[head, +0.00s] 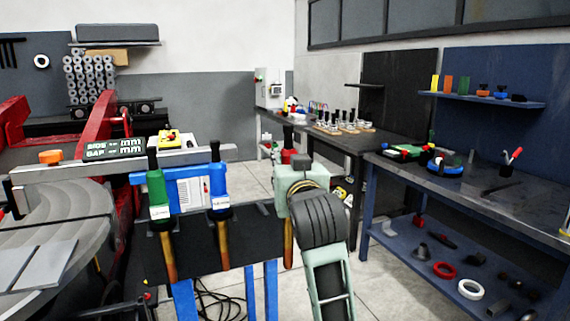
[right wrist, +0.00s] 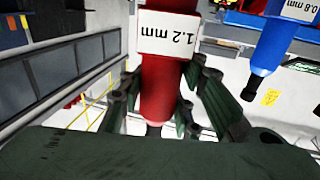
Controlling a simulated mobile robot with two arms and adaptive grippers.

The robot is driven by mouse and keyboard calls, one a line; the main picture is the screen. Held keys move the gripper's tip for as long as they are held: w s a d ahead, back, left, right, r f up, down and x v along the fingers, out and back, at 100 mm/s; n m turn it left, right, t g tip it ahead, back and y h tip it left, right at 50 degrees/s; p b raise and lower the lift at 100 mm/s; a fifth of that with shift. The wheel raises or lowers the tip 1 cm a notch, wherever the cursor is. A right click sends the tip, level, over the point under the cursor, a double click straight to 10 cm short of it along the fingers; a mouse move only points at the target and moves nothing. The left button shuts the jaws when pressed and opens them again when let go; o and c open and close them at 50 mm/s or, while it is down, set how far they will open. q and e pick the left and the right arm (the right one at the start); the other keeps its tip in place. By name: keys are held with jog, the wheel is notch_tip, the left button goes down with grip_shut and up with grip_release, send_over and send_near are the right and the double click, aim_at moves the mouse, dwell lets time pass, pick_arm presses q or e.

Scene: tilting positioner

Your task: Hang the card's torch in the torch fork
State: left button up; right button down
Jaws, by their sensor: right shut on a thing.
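My right gripper (right wrist: 166,92) is shut on a red torch (right wrist: 175,85) labelled 1.2 mm. In the head view the red torch (head: 288,141) stands upright, its copper nozzle pointing down, right of the blue rack (head: 138,180); my wrist hides its middle and the fingertips. A green torch (head: 156,187) and a blue torch (head: 218,180) hang upright at the rack. The blue one is labelled 0.8 mm in the right wrist view (right wrist: 265,48). A white card (head: 191,192) is on the rack, its print too small to read. I cannot identify the torch fork. My left gripper is out of view.
A round grey positioner table (head: 60,225) and red frame (head: 95,135) stand at the left. A gauge display (head: 112,148) is behind the rack. A workbench (head: 480,200) with small items is on the right. Cables lie on the floor; floor between is clear.

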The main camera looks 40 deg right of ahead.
jog(key=shift+s+r, duration=0.2)
jog(key=shift+s, duration=0.1)
